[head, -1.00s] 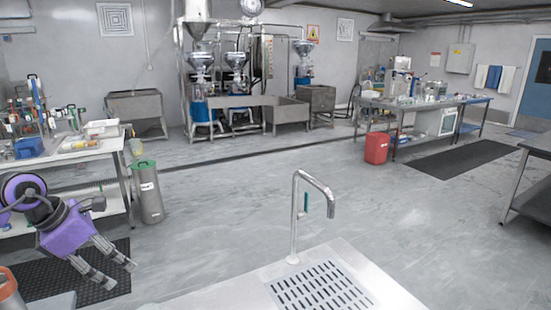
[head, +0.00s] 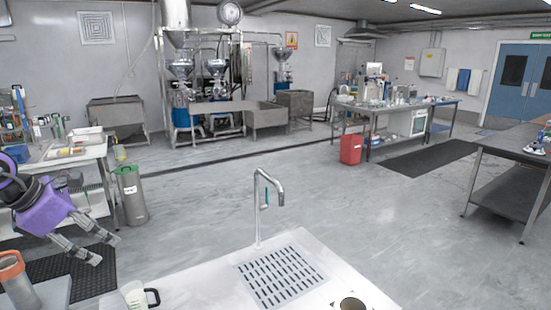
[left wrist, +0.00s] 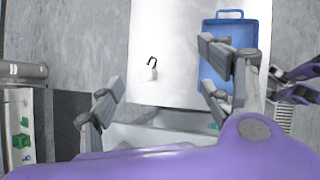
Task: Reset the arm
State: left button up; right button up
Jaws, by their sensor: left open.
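My left gripper (head: 108,250) is at the left of the head view, on its purple arm, with its two grey fingers apart and nothing between them. It hangs in front of the white side table, left of the sink counter (head: 185,292). In the left wrist view, its fingers (left wrist: 160,88) spread over the counter's end, with a clear jug (left wrist: 148,72) with a black handle beyond them. Purple and grey parts (left wrist: 300,85) at the right edge look like my other arm. Whether its gripper is open is unclear. The right arm does not show in the head view.
The jug (head: 136,295) and an orange-rimmed container (head: 17,282) are near the lower left. A tap (head: 262,205) rises behind the drain grate (head: 282,275). A grey bin with green lid (head: 131,197) stands beside the side table. A blue tray (left wrist: 230,78) lies on the counter. The middle floor is open.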

pick_arm(q)
jog(key=d+f+n+t+h, duration=0.3)
jog(key=d+n+h, duration=0.1)
jog(key=d, duration=0.5)
jog(key=d+f+n+t+h, duration=0.2)
jog(key=d+f+n+h, duration=0.15)
jog(key=d, duration=0.55)
jog(key=s+a+f+n+y, duration=0.5)
jog(key=s+f+n+y, duration=0.4)
jog(key=n, duration=0.6)
jog(key=s+a+f+n+y, duration=0.6)
jog(key=s+f+n, duration=0.5)
jog(key=n, duration=0.5)
jog(key=s+d+f+n+g+h, duration=0.1)
jog(key=s+d+f+n+g, duration=0.15)
jog(key=s, duration=0.55)
jog(key=s+d+f+n+g+h, duration=0.1)
jog(key=s+d+f+n+g, duration=0.2)
jog(key=s, duration=0.6)
jog(key=s+d+f+n+g+h, duration=0.1)
jog(key=s+d+f+g, duration=0.3)
jog(key=s, duration=0.4)
jog(key=w+d+f+t+h+p, duration=0.1)
jog(key=w+d+f+t, duration=0.3)
jog(key=w+f+t, duration=0.3)
jog(key=shift+x, duration=1.1)
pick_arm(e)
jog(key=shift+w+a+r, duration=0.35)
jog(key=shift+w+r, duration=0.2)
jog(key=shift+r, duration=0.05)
